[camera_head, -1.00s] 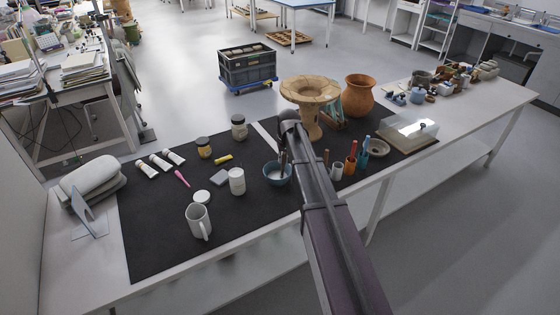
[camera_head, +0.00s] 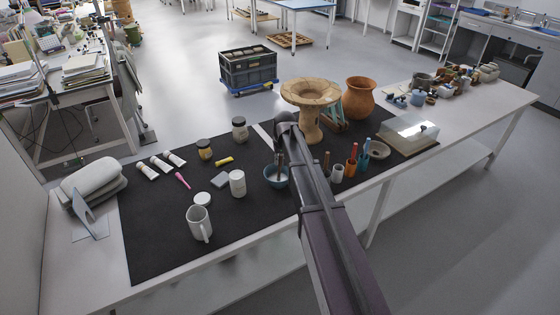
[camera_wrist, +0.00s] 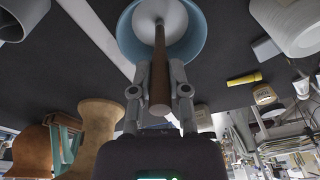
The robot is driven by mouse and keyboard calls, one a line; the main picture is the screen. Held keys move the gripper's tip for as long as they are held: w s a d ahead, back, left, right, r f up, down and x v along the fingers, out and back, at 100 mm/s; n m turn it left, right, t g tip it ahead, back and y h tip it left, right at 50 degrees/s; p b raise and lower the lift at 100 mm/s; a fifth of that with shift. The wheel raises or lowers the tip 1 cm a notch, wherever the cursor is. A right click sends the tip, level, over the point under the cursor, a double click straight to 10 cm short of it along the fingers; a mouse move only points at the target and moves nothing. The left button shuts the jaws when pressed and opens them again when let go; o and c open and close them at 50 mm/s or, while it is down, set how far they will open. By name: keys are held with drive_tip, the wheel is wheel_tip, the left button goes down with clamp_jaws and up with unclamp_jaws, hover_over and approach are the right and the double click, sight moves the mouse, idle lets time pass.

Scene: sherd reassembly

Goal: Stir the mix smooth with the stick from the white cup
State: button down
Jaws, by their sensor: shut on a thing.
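My gripper (camera_wrist: 160,84) is shut on a brown wooden stick (camera_wrist: 160,55), which also shows in the head view (camera_head: 280,160). The stick's far end reaches down into the blue bowl (camera_wrist: 197,38), into the pale mix (camera_wrist: 150,12). In the head view the blue bowl (camera_head: 268,181) stands on the black mat, partly covered by my arm, and little of the mix shows. How smooth the mix is cannot be told. The white cup (camera_head: 337,173) stands to the right of my arm, beside an orange cup and a blue cup.
A white jar (camera_head: 237,183) stands just left of the bowl, and a white mug (camera_head: 199,222) further left. A wooden-looking pedestal vessel (camera_head: 310,95) and an orange pot (camera_head: 359,98) stand behind. The front left of the black mat (camera_head: 150,240) is clear.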

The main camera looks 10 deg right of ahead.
drive_tip(key=shift+s+d+r+p, duration=0.1)
drive_tip(key=shift+s+r+p, duration=0.15)
drive_tip(key=shift+r+p, duration=1.2)
drive_tip(key=shift+s+d+r+p, duration=0.1)
drive_tip(key=shift+s+r+p, duration=0.1)
drive_tip(key=shift+r+p, duration=1.2)
drive_tip(key=shift+r, duration=0.1)
